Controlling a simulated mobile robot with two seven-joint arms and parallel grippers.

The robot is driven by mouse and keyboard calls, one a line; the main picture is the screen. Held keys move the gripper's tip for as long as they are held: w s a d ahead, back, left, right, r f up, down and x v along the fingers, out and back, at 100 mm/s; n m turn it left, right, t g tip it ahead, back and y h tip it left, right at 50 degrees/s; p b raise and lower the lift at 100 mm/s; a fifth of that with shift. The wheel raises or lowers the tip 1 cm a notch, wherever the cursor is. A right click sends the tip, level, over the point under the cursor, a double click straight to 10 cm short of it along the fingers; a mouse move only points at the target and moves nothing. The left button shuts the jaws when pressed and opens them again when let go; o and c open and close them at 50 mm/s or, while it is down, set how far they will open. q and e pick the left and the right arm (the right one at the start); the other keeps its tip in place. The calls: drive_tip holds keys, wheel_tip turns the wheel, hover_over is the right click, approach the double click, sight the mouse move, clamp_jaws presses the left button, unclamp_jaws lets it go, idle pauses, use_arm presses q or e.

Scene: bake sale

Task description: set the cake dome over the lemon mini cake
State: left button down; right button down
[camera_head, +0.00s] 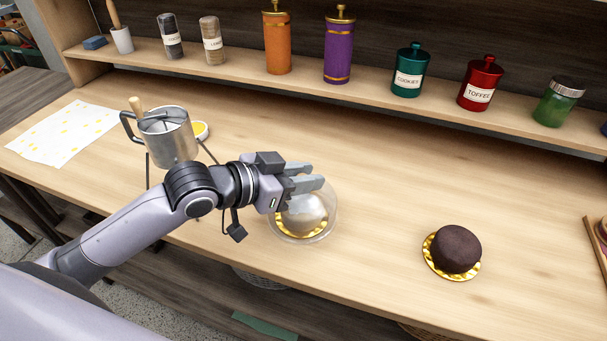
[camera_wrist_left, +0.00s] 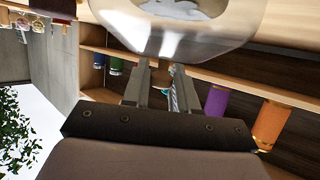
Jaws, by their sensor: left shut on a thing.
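The clear cake dome (camera_head: 328,222) is at the middle front of the table in the head view, below my left gripper (camera_head: 308,184). That gripper is shut on the dome's top knob, which shows between the fingers in the left wrist view (camera_wrist_left: 176,90). Through the dome I see a pale, rounded cake, apparently the lemon mini cake (camera_head: 305,212), on a gold scalloped board. The dome's outline surrounds it. I cannot tell whether the dome's rim touches the table. The dome fills the top of the wrist view (camera_wrist_left: 165,40). My right gripper is not in view.
A dark chocolate mini cake (camera_head: 457,249) on a gold board stands to the right, with clear table between. A metal pitcher (camera_head: 168,138) stands left, behind my arm. The shelf (camera_head: 290,95) with jars runs along the back.

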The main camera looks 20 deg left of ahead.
use_arm(q)
drive_tip(key=shift+f, duration=0.3)
drive_tip(key=c, duration=1)
unclamp_jaws()
drive_tip(key=shift+o, duration=0.6)
drive_tip(key=shift+r, duration=0.3)
drive_tip(key=v, duration=1.2)
drive_tip(key=shift+r, duration=0.15)
